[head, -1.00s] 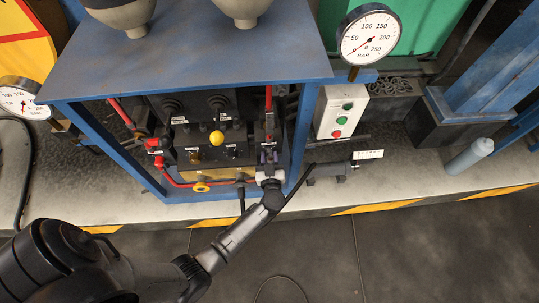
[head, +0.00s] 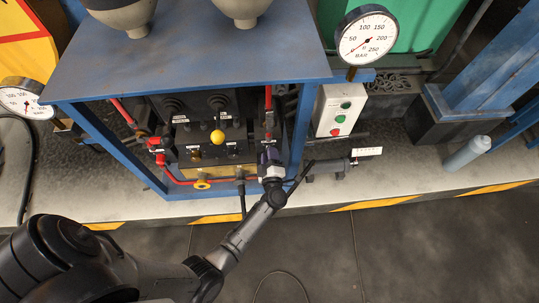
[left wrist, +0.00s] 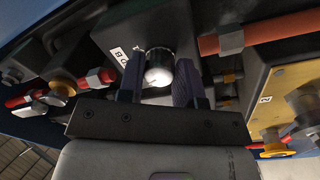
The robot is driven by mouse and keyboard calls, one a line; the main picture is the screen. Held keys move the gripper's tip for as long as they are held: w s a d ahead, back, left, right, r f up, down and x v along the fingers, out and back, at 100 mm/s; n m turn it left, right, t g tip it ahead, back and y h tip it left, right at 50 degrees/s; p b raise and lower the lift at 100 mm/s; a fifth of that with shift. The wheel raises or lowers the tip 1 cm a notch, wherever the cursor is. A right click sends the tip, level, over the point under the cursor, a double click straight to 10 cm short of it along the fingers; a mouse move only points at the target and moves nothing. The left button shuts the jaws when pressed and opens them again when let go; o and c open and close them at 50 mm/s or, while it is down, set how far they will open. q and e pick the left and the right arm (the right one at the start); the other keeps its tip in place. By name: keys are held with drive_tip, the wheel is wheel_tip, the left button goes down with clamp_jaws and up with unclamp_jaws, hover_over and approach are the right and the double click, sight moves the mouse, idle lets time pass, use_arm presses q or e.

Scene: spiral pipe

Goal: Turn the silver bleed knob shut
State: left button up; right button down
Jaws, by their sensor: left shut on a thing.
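The silver bleed knob (left wrist: 158,72) shows in the left wrist view as a round, pale-faced knob with a dark ribbed rim, on a dark block with a white label. My left gripper (left wrist: 160,85) has one dark ribbed finger on each side of it and is shut on it. In the head view my left gripper (head: 269,158) reaches into the right front of the blue frame, and the knob is hidden there. My right gripper is not in view.
The blue frame (head: 190,62) holds red pipes and a panel with a yellow ball knob (head: 217,137). A pressure gauge (head: 367,36) and a white button box (head: 340,110) stand to the right. A yellow fitting (head: 202,184) lies left of the gripper.

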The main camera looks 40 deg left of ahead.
use_arm(q)
drive_tip(key=shift+n, duration=2)
drive_tip(key=shift+b, duration=0.3)
drive_tip(key=o, duration=0.9)
drive_tip(key=shift+o, duration=0.2)
